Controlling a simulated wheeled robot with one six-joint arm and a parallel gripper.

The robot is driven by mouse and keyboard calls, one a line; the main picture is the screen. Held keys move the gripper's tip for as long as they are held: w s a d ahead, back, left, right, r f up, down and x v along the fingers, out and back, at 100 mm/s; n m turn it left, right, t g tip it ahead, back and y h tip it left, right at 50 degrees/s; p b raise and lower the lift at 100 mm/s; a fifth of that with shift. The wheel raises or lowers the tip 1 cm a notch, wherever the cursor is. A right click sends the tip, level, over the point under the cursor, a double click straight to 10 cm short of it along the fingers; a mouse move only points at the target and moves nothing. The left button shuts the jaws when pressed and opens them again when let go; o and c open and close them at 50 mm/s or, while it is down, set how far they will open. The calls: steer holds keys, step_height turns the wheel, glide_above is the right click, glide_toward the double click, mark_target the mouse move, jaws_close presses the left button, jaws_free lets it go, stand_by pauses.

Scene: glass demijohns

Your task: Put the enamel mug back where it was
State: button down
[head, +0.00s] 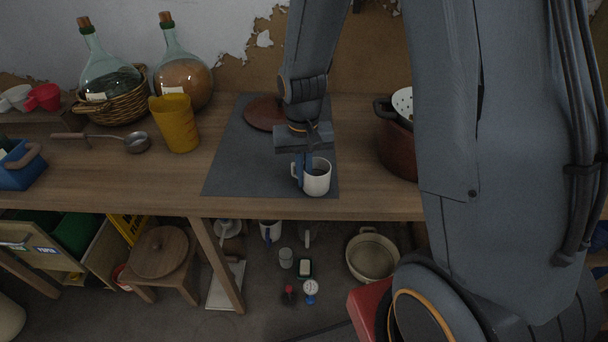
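A white enamel mug (318,178) is upright over the front right part of a dark grey mat (235,150) on the wooden table. Its handle is on its left side. I cannot tell whether its base touches the mat. My gripper (304,172) points down at the mug's left side, with its blue fingers overlapping the handle and left wall. The picture does not show clearly whether the fingers are closed on the mug. Behind my gripper, a round brown board or plate (262,113) lies on the mat, partly hidden.
Left on the table are a yellow jug (175,124), a ladle (137,143), and two demijohns, one in a basket (118,108). A dark red pot (397,150) with a colander stands to the right, partly behind my arm. More vessels are below the table.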

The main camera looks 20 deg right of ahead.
steer(key=shift+f, duration=0.1)
steer(key=c, duration=2)
jaws_free()
step_height(320, 180, up, 12)
steer(key=shift+a+f+b, duration=0.1)
steer(key=shift+b, duration=1.05)
steer(key=s+d+f, duration=0.1)
steer(key=s, duration=0.2)
steer(key=s+d+f+n, duration=0.1)
steer(key=s+f, duration=0.1)
steer(key=s, duration=0.1)
steer(key=s+d+f+n+t, duration=0.1)
steer(key=s+f, duration=0.1)
steer(key=s, duration=0.2)
steer(key=shift+d, duration=0.15)
